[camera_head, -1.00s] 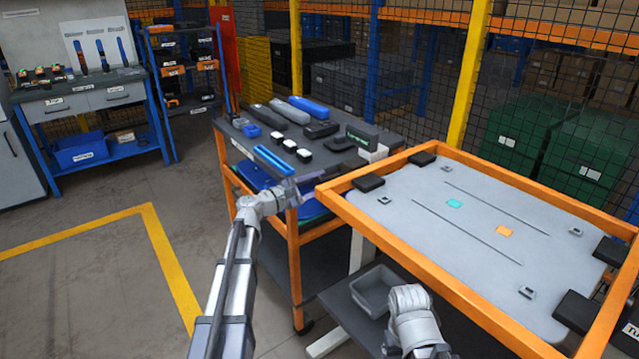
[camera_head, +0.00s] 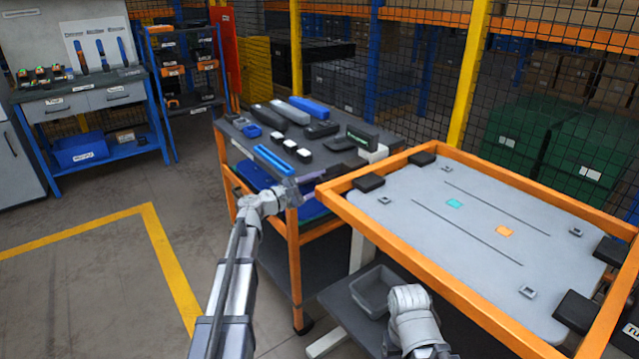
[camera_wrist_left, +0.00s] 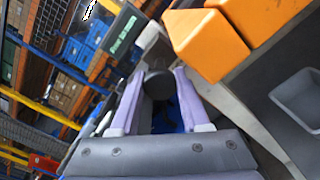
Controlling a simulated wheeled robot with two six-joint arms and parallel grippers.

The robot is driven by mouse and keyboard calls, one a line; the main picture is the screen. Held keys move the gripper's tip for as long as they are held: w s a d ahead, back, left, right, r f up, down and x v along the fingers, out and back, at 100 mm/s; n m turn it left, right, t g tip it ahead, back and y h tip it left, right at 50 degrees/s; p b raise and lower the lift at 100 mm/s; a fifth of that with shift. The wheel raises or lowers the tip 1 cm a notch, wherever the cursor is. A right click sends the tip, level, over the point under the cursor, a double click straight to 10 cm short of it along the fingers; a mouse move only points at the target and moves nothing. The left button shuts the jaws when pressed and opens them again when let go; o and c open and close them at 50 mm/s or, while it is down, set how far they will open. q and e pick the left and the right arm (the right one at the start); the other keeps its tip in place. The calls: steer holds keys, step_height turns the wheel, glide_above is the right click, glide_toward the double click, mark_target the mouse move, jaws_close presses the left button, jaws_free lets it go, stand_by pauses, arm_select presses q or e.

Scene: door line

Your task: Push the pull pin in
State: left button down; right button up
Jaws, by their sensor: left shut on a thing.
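My left gripper (camera_head: 306,184) is at the near right corner of the grey-topped cart, beside the orange-framed table. In the left wrist view its two pale purple fingers (camera_wrist_left: 158,98) are shut on a dark round knob (camera_wrist_left: 158,80), which looks like the head of the pull pin. The pin's shaft and its hole are hidden, so I cannot tell how far in it sits. In the head view the knob is too small or hidden to make out. Part of my right arm shows at the bottom, but its gripper does not.
The orange frame (camera_head: 425,265) of the table runs close to the right of my left gripper. The cart top (camera_head: 235,128) holds several blue, grey and black items. A grey bin (camera_head: 378,290) stands on a low dark shelf. The floor on the left is clear.

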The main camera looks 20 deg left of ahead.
mark_target(329, 177)
arm_select(q)
steer(key=x, duration=0.3)
steer(key=shift+c, duration=1.9)
jaws_free()
steer(key=shift+d, duration=0.1)
steer(key=v, duration=0.7)
steer(key=shift+s+a, duration=0.25)
steer(key=shift+a, duration=0.05)
